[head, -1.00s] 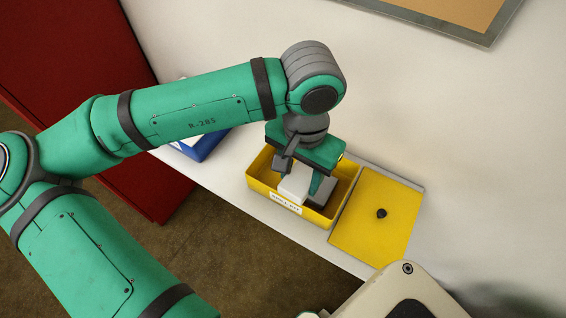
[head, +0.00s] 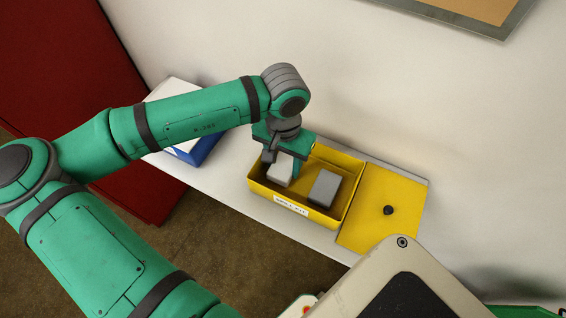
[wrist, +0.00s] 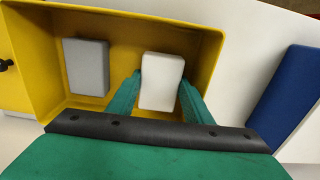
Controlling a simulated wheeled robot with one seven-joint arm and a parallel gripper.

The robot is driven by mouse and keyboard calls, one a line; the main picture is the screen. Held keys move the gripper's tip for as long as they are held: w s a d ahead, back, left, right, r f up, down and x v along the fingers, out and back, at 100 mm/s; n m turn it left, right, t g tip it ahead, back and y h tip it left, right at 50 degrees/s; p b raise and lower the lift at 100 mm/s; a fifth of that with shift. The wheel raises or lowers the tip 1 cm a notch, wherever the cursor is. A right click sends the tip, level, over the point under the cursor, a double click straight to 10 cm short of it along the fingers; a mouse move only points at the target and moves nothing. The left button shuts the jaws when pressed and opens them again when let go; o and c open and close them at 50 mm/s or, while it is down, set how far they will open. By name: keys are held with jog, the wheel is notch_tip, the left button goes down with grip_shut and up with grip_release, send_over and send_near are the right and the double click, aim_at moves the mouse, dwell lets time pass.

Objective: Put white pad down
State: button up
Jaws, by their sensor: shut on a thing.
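The white pad (wrist: 161,81) is between the two fingers of my gripper (wrist: 160,92) in the wrist view. My gripper is shut on it. In the head view the white pad (head: 281,170) shows at the left part of the yellow box (head: 346,210), beneath my gripper (head: 283,165). The pad is over or inside the box; whether it touches the box floor I cannot tell. A grey pad (head: 325,187) lies in the box to the right of the white pad in the head view.
The yellow lid (head: 380,225) with a black knob lies right of the box. A blue and white box (head: 201,150) stands to the left on the white shelf. A beige machine (head: 395,290) is at the lower right. The wall is close behind.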

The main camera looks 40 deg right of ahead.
aim_at(288, 164)
jog(key=shift+s+d+f, duration=0.1)
jog(key=shift+d+f, duration=0.1)
jog(key=shift+f, duration=0.1)
jog(key=shift+d+f, duration=0.1)
jog(key=o, duration=1)
jog(key=shift+s, duration=0.15)
notch_tip(288, 164, up, 11)
jog(key=shift+d, duration=0.3)
